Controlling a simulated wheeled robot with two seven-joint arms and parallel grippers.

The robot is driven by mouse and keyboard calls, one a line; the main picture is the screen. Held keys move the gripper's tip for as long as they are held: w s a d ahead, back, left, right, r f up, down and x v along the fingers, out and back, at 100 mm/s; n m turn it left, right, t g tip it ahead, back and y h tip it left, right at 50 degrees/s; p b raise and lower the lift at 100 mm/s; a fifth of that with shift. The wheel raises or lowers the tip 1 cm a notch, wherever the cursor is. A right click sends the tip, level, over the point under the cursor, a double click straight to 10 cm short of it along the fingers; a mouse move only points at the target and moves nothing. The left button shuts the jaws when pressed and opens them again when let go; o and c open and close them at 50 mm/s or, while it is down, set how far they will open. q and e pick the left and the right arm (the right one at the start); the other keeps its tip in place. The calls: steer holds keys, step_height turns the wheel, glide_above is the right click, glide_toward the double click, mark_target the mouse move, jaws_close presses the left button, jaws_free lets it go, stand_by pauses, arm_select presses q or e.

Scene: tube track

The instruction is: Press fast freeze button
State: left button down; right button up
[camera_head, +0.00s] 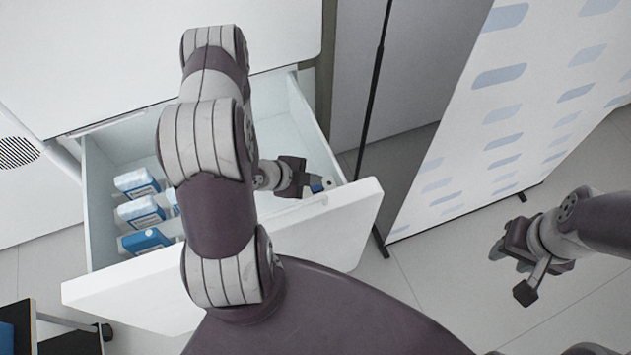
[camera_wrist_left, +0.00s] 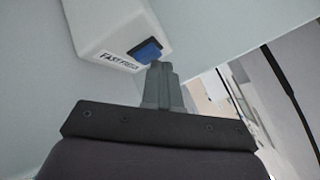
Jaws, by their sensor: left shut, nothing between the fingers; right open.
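The fast freeze button is a blue square (camera_wrist_left: 147,51) on a white box (camera_wrist_left: 108,30) labelled "FAST FREEZE" in the left wrist view. In the head view the blue of the button (camera_head: 317,187) shows just beside my left gripper (camera_head: 316,185), inside the open drawer near its right front corner. My left gripper also shows in the left wrist view (camera_wrist_left: 158,66); its fingers are shut and empty, with the tips right at the button's lower edge. Whether they touch it I cannot tell. My right gripper (camera_head: 510,268) is open and empty over the floor at right.
The white drawer (camera_head: 345,222) is pulled out and holds several blue-and-white boxes (camera_head: 140,212) at its left. My left arm hides its middle. A patterned panel (camera_head: 500,110) and a thin black pole (camera_head: 372,90) stand right of the drawer.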

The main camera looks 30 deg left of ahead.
arm_select(q)
steer(key=shift+w+f, duration=0.1)
steer(key=shift+f, duration=0.05)
steer(key=shift+r, duration=0.2)
steer(key=shift+r+p, duration=0.65)
steer(key=shift+p, duration=0.15)
step_height(320, 180, up, 5)
steer(key=p, duration=0.4)
steer(key=shift+r+p, duration=0.1)
steer(key=shift+p, duration=0.25)
